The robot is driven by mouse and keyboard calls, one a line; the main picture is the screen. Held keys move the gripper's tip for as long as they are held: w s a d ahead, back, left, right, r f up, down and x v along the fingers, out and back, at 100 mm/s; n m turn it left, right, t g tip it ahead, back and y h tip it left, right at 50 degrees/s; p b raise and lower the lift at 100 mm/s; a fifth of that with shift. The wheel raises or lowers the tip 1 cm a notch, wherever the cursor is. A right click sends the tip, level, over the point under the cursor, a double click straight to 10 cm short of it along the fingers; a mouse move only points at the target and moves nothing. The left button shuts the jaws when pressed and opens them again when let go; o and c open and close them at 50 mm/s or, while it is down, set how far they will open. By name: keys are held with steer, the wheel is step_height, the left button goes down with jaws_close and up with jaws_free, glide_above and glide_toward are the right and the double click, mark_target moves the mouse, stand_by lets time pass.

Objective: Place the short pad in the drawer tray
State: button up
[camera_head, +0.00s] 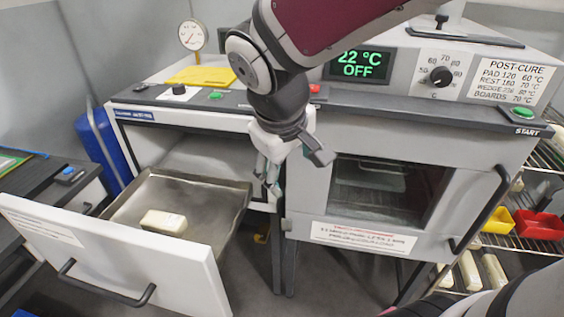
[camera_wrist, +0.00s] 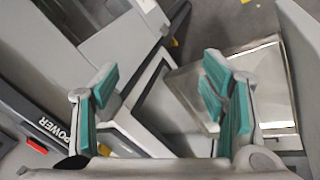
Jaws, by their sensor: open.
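The drawer (camera_head: 130,255) stands pulled out at the left, and its metal tray (camera_head: 215,222) is open on top. A short cream block (camera_head: 163,222), which looks like the short pad, lies flat on the tray floor near the front wall. My gripper (camera_head: 268,185) is open with nothing seen between its fingers, in front of the machine and to the right of the tray, apart from the block. In the wrist view the open gripper (camera_wrist: 158,88) shows teal finger pads. A metal tray corner (camera_wrist: 186,92) shows there, partly behind the right finger.
The oven (camera_head: 360,235) on the right has its windowed door shut. A rack at the right holds a yellow bin (camera_head: 498,221), a red bin (camera_head: 540,226) and pale blocks (camera_head: 470,270). A dark bench (camera_head: 40,190) stands at the left. A yellow cloth (camera_head: 203,76) lies on top.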

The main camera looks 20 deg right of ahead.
steer(key=s+r+m+y, duration=0.2)
steer(key=s+m+y, duration=0.1)
steer(key=s, duration=1)
steer(key=shift+s+a+r, duration=0.25)
steer(key=shift+a+r, duration=0.05)
steer(key=shift+r, duration=0.1)
steer(key=shift+r+t+p, duration=0.4)
steer(key=shift+r+p, duration=0.25)
steer(key=shift+r, duration=0.2)
